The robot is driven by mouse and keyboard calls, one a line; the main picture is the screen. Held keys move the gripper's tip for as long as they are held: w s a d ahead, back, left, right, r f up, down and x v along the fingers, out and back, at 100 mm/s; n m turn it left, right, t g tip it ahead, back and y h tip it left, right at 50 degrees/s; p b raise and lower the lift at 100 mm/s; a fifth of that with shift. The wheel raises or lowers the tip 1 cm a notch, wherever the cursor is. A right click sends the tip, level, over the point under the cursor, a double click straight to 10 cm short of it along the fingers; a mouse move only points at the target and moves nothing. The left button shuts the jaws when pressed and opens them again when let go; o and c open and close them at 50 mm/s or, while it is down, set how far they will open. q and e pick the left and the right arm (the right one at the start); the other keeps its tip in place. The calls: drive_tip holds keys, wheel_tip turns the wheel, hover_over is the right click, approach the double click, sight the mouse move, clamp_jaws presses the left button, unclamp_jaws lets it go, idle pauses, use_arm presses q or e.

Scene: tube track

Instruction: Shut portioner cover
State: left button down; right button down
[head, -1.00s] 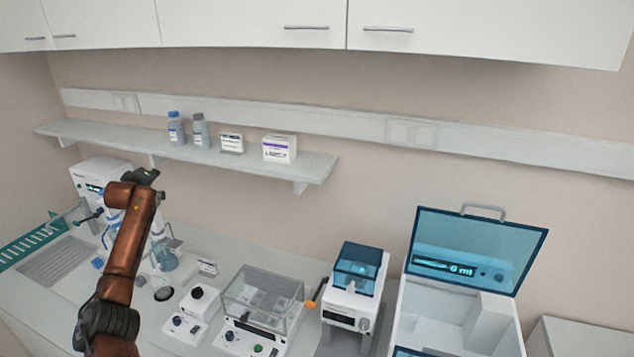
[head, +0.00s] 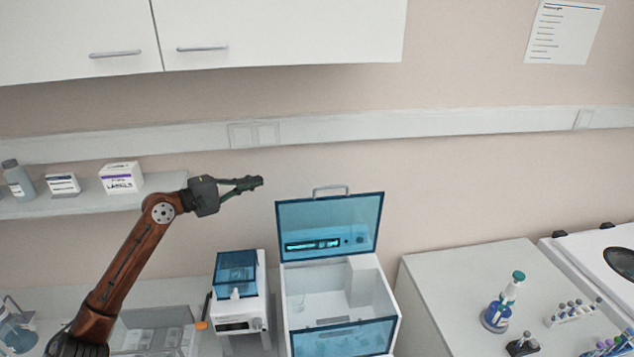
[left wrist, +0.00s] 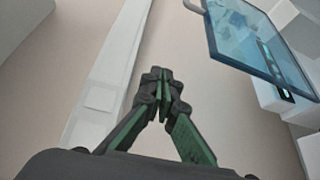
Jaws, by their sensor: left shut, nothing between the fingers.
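The portioner is the white box (head: 394,317) with a raised blue see-through cover (head: 330,215) in the head view. The cover stands up and open at the back, with a grey handle (head: 330,188) on its top edge. A blue see-through front panel (head: 342,338) is on the box, and its inside shows white and open. My left gripper (head: 260,182) is shut and empty, up and to the left of the cover, apart from it. In the left wrist view my gripper (left wrist: 160,85) points at the wall, and the cover (left wrist: 255,40) shows at upper right. My right gripper is not in view.
A smaller white device with a blue top (head: 237,272) stands left of the box. A shelf (head: 60,208) with a bottle and small boxes is behind my left arm. A counter (head: 440,275) with a pipette stand (head: 495,318) and tube racks is at right.

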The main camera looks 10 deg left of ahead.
use_arm(q)
drive_tip(key=w+d+f+h+p, duration=0.1)
drive_tip(key=w+d+p, duration=0.1)
drive_tip(key=d, duration=0.5)
drive_tip(key=w+d+f+g+h+p, duration=0.1)
drive_tip(key=w+d, duration=0.2)
drive_tip(key=d, duration=0.4)
drive_tip(key=shift+f+m+g+p, duration=0.3)
drive_tip(key=shift+f+p, duration=0.05)
drive_tip(key=shift+f, duration=0.05)
drive_tip(key=shift+d, duration=0.15)
